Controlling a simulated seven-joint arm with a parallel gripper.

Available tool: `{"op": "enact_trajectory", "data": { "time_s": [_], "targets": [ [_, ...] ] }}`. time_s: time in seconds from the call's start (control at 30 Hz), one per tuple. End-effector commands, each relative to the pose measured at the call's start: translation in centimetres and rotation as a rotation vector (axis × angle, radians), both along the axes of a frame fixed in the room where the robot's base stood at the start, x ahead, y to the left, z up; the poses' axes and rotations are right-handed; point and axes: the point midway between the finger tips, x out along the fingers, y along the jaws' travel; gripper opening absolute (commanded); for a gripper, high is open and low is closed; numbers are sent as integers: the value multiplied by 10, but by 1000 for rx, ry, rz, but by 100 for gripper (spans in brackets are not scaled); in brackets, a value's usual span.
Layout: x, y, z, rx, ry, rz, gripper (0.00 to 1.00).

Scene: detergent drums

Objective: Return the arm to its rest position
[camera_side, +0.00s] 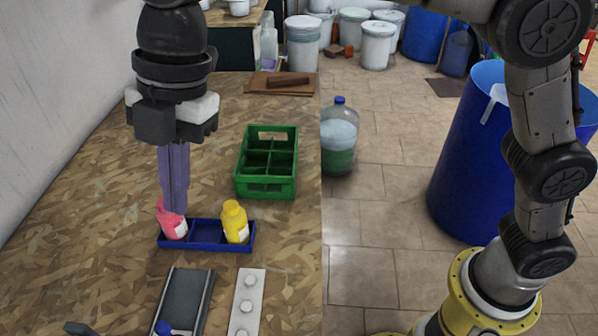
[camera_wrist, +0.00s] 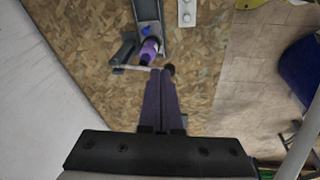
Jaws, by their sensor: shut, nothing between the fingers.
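My gripper (camera_side: 174,208) points straight down over the left end of a small blue tray (camera_side: 207,233) on the chipboard table. Its long purple-grey fingers are together and hold nothing. A pink bottle (camera_side: 174,228) stands tilted in the tray's left compartment, right by the fingertips; I cannot tell whether they touch. A yellow bottle (camera_side: 235,226) is in the right compartment, and the middle one is empty. In the wrist view my closed fingers (camera_wrist: 160,82) reach up the picture, with a purple object (camera_wrist: 149,50) past their tips.
A green divided crate (camera_side: 266,188) stands behind the tray. A dark channel (camera_side: 187,292) and a white strip with round knobs (camera_side: 247,300) lie in front. A wall borders the left. A jug (camera_side: 339,140) and a big blue drum (camera_side: 465,170) stand on the floor.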

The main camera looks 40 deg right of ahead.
Motion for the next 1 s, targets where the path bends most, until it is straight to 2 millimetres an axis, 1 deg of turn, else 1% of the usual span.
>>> {"op": "enact_trajectory", "data": {
  "time_s": [0.03, 0.07, 0.1, 0.17, 0.2, 0.27, 0.3, 0.33, 0.37, 0.4, 0.47, 0.5, 0.57, 0.6, 0.67, 0.7, 0.77, 0.83, 0.9, 1.0],
  "targets": [
    [8, -34, 21, 17, -25, -63, 0],
    [10, -51, 29, 23, -35, -101, 0],
    [12, -74, 39, 30, -47, -153, 0],
    [12, -107, 51, 42, -64, -244, 0],
    [10, -129, 58, 49, -74, -308, 0],
    [5, -161, 66, 59, -89, -409, 0],
    [-1, -182, 69, 66, -98, -478, 0],
    [-5, -197, 71, 71, -103, -533, 0],
    [-11, -211, 73, 78, -109, -589, 0],
    [-19, -230, 73, 86, -116, -663, 0],
    [-32, -256, 72, 99, -126, -780, 0],
    [-43, -273, 70, 109, -130, -861, 0],
    [-59, -295, 64, 125, -137, -983, 0],
    [-71, -309, 59, 138, -141, -1067, 0],
    [-88, -328, 48, 157, -146, -1194, 0],
    [-101, -339, 40, 171, -147, -1280, 0],
    [-118, -353, 25, 193, -146, -1410, 0],
    [-137, -366, 6, 223, -141, -1559, 0],
    [-154, -375, -15, 252, -128, -1694, 0],
    [-169, -381, -44, 282, -91, -1855, 0]
  ]
}}
